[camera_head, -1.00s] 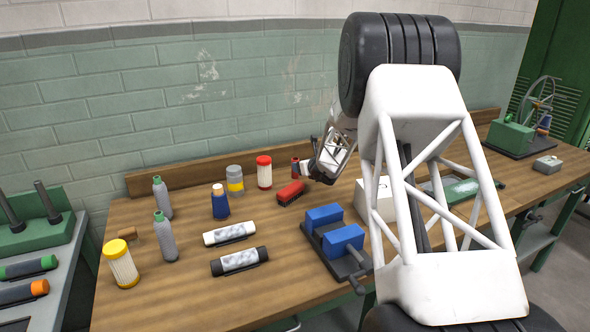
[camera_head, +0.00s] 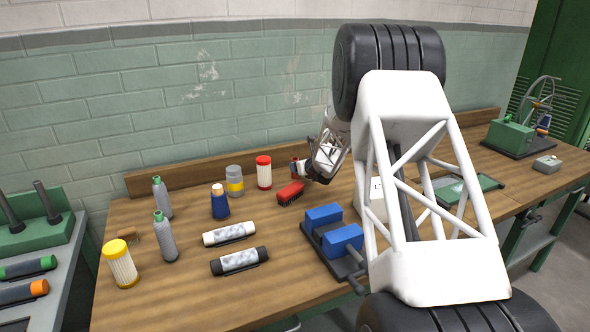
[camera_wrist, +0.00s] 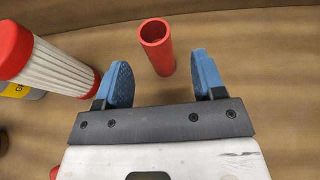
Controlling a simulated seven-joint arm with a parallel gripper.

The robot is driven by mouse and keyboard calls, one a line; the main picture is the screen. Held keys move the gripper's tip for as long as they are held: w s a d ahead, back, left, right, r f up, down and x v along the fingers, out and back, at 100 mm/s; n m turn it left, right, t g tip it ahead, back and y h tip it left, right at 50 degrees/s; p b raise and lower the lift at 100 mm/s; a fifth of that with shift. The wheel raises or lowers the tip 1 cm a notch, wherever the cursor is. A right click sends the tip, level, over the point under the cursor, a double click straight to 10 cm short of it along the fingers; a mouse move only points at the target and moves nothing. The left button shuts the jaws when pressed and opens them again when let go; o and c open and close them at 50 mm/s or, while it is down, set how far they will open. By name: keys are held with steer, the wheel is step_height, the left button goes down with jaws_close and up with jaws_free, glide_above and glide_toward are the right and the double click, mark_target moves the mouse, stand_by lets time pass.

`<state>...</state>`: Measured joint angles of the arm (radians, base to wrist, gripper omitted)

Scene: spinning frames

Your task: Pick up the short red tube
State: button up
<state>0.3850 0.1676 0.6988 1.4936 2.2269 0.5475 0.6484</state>
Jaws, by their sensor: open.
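The short red tube (camera_wrist: 158,48) stands on the wooden table in the wrist view, its hollow open end facing up toward the camera. It lies between the lines of my two blue fingers, just beyond the fingertips. My gripper (camera_wrist: 160,75) is open, with nothing seen held in it. In the head view, the tube (camera_head: 294,165) shows only as a small red patch beside my gripper (camera_head: 302,168), which partly hides it near the back of the table.
A white canister with red ends (camera_wrist: 52,62) stands close to the left finger; it is also in the head view (camera_head: 264,173). A red brush (camera_head: 290,193) lies in front of my gripper. A blue vise (camera_head: 325,216) and several bottles stand nearby.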

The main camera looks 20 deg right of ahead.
steer(key=shift+w, duration=0.1)
steer(key=shift+x, duration=2.5)
steer(key=shift+a+f, duration=0.1)
steer(key=shift+c, duration=0.4)
steer(key=c, duration=0.9)
steer(key=shift+r, duration=5)
